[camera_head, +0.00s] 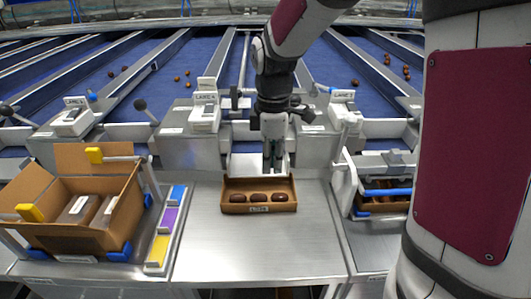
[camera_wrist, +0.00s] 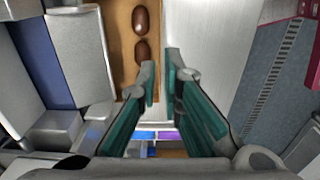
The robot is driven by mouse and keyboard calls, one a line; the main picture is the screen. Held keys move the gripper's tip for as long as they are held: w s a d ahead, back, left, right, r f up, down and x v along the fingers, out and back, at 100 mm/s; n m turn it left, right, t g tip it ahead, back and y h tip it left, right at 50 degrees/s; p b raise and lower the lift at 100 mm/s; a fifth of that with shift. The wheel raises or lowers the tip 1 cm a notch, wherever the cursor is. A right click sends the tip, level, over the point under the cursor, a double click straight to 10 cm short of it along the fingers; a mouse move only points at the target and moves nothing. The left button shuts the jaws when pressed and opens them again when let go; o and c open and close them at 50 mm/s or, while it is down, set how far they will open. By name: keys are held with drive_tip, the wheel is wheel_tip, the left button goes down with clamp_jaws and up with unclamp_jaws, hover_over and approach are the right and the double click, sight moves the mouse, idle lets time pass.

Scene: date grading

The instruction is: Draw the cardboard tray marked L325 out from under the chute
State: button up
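A shallow brown cardboard tray (camera_head: 231,207) stands on the steel table. My gripper (camera_head: 273,167) shows just above the tray's back edge in the head view. In the wrist view my gripper (camera_wrist: 162,72) has green-sided fingers with a narrow gap between the tips and nothing visibly held. The tray (camera_wrist: 124,75) lies at upper left there, its edge beside the left fingertip. Two dates show. I cannot tell the fingertips' height or whether they touch the tray.
A chute (camera_head: 245,166) opens behind the tray. An open cardboard box (camera_head: 122,203) with packs stands at left, beside a coloured strip (camera_head: 169,219). Another tray sits in a holder at right (camera_head: 385,203). Blue lanes (camera_head: 215,62) lie behind. The steel table (camera_head: 258,250) in front is clear.

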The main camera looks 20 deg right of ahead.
wheel_tip(320, 180, down, 14)
drive_tip(key=shift+r+b, duration=0.1)
drive_tip(key=shift+b, duration=0.3)
idle(0.4)
clamp_jaws()
drive_tip(key=shift+s, duration=0.1)
